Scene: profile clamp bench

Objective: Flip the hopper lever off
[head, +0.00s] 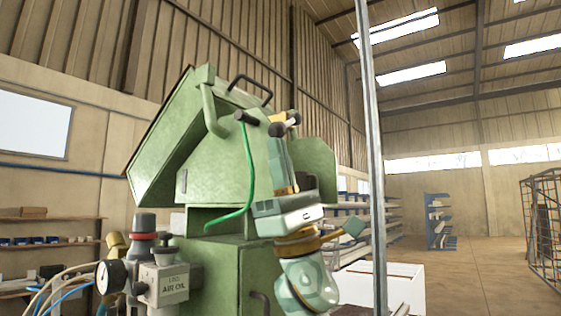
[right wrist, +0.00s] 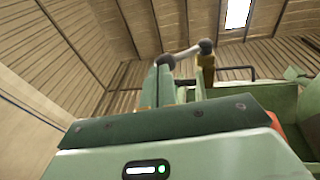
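The green hopper (head: 225,155) stands in the middle of the head view. A short pale lever (right wrist: 186,53) with a dark round end shows near its top right, beside a yellow-orange bracket (right wrist: 207,68). The lever also shows small in the head view (head: 287,125). My right gripper (head: 277,134) points up in front of the hopper, fingertips at the lever's near dark end. In the right wrist view its fingers (right wrist: 165,75) overlap that end; contact and finger gap are unclear. My left gripper is not in view.
A black handle (head: 250,84) and a green hose (head: 248,175) are on the hopper. A gauge and air-oil unit (head: 165,282) stand at lower left. A grey post (head: 371,150) rises right of my right arm. Shelves (head: 438,222) stand farther back.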

